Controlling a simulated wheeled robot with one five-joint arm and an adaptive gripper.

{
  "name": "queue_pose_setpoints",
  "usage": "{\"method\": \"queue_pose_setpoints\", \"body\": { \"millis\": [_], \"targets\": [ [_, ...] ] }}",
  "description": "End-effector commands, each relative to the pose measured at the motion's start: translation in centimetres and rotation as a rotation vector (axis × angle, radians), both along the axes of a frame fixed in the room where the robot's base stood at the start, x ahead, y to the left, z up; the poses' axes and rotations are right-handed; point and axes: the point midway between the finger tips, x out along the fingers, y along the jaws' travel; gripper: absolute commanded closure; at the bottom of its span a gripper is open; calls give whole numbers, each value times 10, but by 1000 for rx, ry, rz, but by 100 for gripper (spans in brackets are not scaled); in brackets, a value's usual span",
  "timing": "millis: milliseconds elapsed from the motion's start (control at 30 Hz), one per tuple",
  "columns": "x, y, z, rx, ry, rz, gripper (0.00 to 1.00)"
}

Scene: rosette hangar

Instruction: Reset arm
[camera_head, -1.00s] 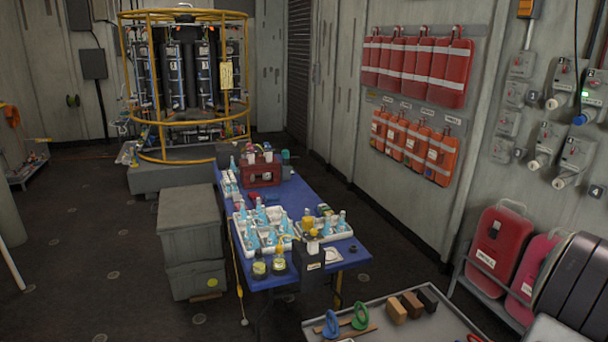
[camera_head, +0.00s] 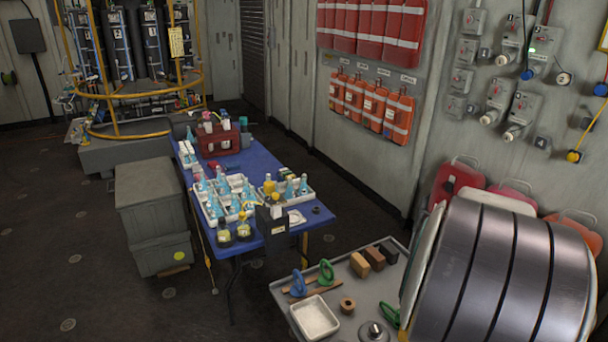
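My gripper is not in view.
A blue table (camera_head: 259,165) holds white trays of blue-capped bottles and a dark red rack (camera_head: 216,140). Stacked grey crates (camera_head: 160,205) stand left of it. The tray table carries blocks, handles and a white dish (camera_head: 314,318). Dark floor at left is mostly clear.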

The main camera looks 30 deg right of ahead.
Motion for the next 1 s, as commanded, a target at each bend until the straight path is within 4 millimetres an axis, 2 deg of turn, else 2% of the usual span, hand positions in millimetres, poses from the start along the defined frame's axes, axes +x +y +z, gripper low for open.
{"method": "queue_pose_setpoints", "body": {
  "millis": [33, 200, 400, 500, 700, 833, 1000],
  "targets": [
    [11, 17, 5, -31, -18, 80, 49],
    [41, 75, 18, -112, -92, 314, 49],
    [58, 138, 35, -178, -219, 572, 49],
    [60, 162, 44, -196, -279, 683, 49],
    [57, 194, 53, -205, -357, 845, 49],
    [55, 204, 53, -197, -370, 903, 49],
    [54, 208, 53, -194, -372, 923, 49]
  ]
}}
